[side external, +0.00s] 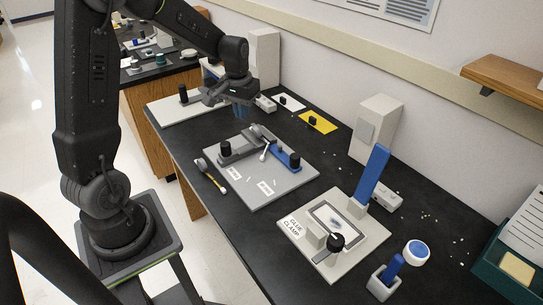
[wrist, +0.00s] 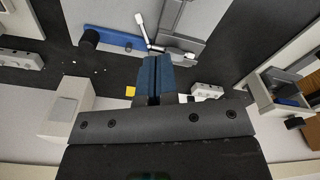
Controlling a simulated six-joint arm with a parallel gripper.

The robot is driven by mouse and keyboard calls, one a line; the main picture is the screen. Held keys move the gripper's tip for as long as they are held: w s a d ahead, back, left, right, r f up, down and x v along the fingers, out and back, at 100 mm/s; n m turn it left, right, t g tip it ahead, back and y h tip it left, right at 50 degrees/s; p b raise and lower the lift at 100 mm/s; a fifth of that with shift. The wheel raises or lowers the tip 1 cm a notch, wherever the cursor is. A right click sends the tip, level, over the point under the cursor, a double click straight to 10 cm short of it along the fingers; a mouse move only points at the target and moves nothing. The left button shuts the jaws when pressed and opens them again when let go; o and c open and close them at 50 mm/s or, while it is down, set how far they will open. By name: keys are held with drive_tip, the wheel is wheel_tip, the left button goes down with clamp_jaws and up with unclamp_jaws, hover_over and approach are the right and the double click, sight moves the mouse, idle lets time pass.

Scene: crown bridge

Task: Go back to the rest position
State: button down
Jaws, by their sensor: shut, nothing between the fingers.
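My gripper (side external: 241,114) is in the air above the far half of the black bench, beyond the grey board (side external: 286,190). Its blue fingers (wrist: 155,64) are together in the wrist view, with nothing between them. The grey board carries a grey and blue fixture (side external: 262,150) with black knobs and a white-tipped piece. In the wrist view the fixture's blue bar (wrist: 112,38) and white-tipped piece (wrist: 150,38) show ahead of the fingertips. My arm is bent over the bench from the left.
A pale board labelled glue clamp (side external: 352,257) with a black-knobbed clamp (side external: 336,243) lies nearer the camera. An upright blue bar (side external: 371,175) stands behind it. A yellow card (side external: 318,122) and a pale box (side external: 375,130) line the wall. A brush (side external: 210,175) lies left of the grey board.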

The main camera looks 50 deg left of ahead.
drive_tip(key=s+d+r+m+t, duration=0.2)
drive_tip(key=s+d+r, duration=0.5)
drive_tip(key=d+r, duration=0.35)
drive_tip(key=s+d+r+m+t, duration=0.2)
drive_tip(key=s+d+m+t, duration=0.1)
drive_tip(key=s+d, duration=0.5)
drive_tip(key=shift+s+d, duration=0.15)
drive_tip(key=shift+s, duration=1.05)
